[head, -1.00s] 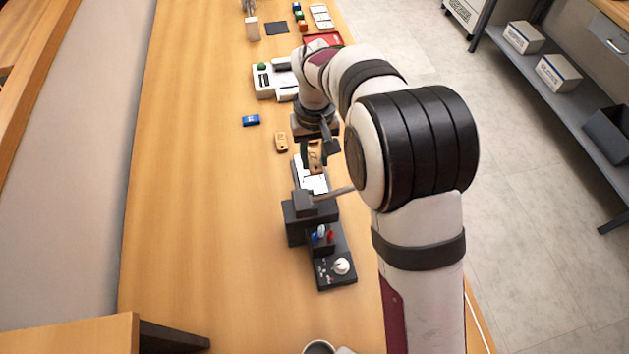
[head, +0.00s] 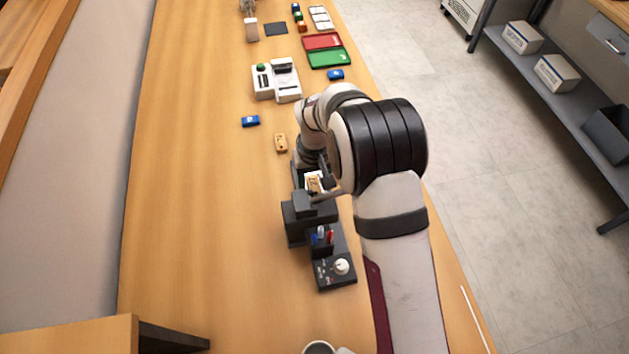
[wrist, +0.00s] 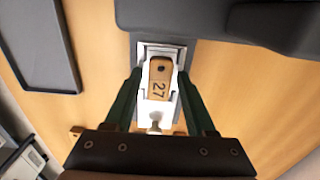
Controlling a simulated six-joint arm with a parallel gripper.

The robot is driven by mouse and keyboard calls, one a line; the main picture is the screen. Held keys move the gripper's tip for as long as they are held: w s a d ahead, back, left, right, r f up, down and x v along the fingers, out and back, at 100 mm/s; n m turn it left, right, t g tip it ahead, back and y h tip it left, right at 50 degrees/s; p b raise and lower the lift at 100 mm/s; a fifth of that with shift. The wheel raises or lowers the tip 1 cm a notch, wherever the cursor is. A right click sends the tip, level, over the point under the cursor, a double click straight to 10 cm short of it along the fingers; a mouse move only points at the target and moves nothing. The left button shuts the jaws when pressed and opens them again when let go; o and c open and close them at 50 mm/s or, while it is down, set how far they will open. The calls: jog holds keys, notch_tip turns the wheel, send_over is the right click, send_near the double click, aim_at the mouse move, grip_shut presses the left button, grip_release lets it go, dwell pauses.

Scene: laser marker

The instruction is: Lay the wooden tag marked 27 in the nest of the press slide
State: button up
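The wooden tag marked 27 (wrist: 161,78) lies lengthwise on the pale metal plate of the press slide (wrist: 152,111), within its nest area, its number facing up. I cannot tell whether it sits fully flat. In the head view the tag (head: 313,184) shows on the slide just behind the dark press (head: 312,216). My gripper (wrist: 160,83) is open around the tag, one finger on each side, with a gap between each finger and the tag. In the head view my gripper (head: 324,178) is partly hidden by my arm.
Another wooden tag (head: 281,142) and a blue block (head: 251,120) lie on the table to the left. A white device (head: 276,80), a red tray (head: 322,41) and a green tray (head: 329,57) stand farther back. The press head (wrist: 222,18) is close to the gripper. The table's left side is clear.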

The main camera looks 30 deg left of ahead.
aim_at(315, 188)
jog(key=shift+o, duration=0.4)
notch_tip(315, 188, up, 12)
jog(key=r, duration=0.1)
jog(key=s+d+r+m, duration=0.1)
jog(key=d+r+m, duration=0.2)
jog(key=d, duration=0.4)
jog(key=s+d+r+m, duration=0.15)
jog(key=d+r, duration=0.25)
jog(key=d, duration=0.4)
jog(key=s+d+m+y, duration=0.1)
jog(key=s+d+m, duration=0.9)
jog(key=s+d, duration=0.4)
jog(key=s, duration=0.3)
jog(key=shift+d+f+y, duration=0.25)
jog(key=shift+d+y, duration=0.15)
